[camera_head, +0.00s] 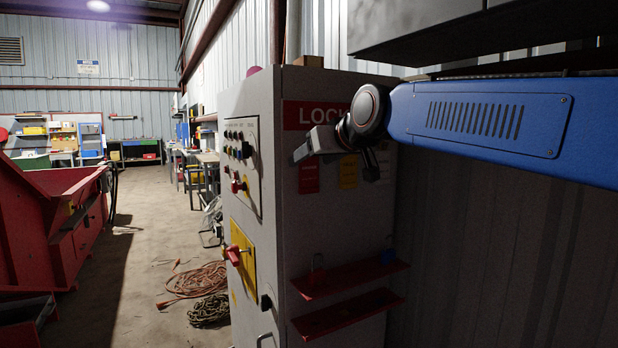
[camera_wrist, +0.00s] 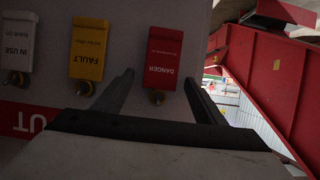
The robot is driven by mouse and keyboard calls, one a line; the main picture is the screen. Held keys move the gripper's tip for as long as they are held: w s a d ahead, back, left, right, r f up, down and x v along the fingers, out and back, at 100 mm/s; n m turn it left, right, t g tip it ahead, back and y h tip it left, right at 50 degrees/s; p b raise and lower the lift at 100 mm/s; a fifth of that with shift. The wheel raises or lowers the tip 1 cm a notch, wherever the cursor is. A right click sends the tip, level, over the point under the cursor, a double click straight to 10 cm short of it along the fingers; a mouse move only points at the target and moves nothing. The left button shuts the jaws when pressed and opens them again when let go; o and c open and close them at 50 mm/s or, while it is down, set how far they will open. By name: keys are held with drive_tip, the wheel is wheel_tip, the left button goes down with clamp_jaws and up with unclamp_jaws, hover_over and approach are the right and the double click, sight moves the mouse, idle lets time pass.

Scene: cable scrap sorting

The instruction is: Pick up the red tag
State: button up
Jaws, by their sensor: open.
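The red tag (camera_wrist: 164,57), marked DANGER, hangs by its peg on the cabinet front. The wrist view shows it upside down, between the two fingers of my gripper (camera_wrist: 159,78). The fingers stand apart with gaps on both sides, and I cannot tell how deep they reach around it. In the head view the red tag (camera_head: 309,180) shows just below my gripper (camera_head: 299,154), which covers its upper end.
A yellow FAULT tag (camera_wrist: 88,48) and a white IN USE tag (camera_wrist: 18,46) hang beside it. The grey cabinet (camera_head: 249,100) carries a red header sign and red shelves (camera_head: 350,278) with padlocks. Cables (camera_head: 195,280) lie on the floor to the left.

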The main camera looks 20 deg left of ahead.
drive_tip(key=shift+c, duration=0.6)
drive_tip(key=c, duration=1)
drive_tip(key=shift+r, duration=0.15)
drive_tip(key=s+d, duration=1.1)
drive_tip(key=d, duration=0.2)
drive_tip(key=shift+s+d+r, duration=0.2)
drive_tip(key=shift+s+d, duration=0.15)
drive_tip(key=shift+d, duration=0.05)
